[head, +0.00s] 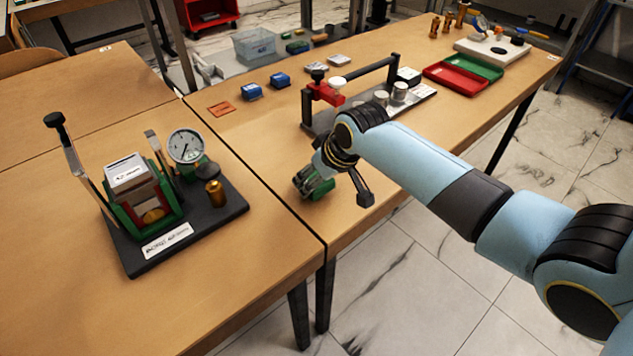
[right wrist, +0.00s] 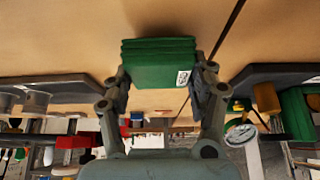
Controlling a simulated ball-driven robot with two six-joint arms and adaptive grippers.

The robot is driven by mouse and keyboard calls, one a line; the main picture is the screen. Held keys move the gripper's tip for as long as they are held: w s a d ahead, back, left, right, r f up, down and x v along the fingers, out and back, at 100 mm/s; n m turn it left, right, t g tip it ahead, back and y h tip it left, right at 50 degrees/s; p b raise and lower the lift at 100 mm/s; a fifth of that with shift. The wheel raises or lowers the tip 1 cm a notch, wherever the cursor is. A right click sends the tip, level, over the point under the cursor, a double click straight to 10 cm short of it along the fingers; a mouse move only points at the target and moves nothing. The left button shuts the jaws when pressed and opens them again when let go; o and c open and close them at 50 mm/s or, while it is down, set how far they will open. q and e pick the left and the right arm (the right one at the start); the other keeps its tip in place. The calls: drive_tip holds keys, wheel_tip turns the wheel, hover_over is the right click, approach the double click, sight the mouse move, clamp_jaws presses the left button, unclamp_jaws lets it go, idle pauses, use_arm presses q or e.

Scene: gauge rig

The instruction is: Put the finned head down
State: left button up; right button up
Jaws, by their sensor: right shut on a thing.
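The finned head is a green block with stacked fins and a small white label. It sits between the fingers of my right gripper (right wrist: 160,85) in the right wrist view (right wrist: 158,62). In the head view the finned head (head: 318,190) shows partly below my right gripper, near the front left corner of the right-hand table. The gripper is shut on it. I cannot tell whether the block touches the table top. My left gripper is in neither view.
The gauge rig (head: 240,201), with a dial gauge (head: 186,146) and lever, stands on the left table. A black fixture with a red clamp (head: 326,94) stands behind my right gripper. Blue blocks (head: 251,91) and an orange plate (head: 221,109) lie farther back. Bare wood surrounds the gripper's left side.

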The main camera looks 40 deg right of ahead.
drive_tip(key=shift+f, duration=0.75)
drive_tip(key=o, duration=1.3)
drive_tip(key=shift+f, duration=0.1)
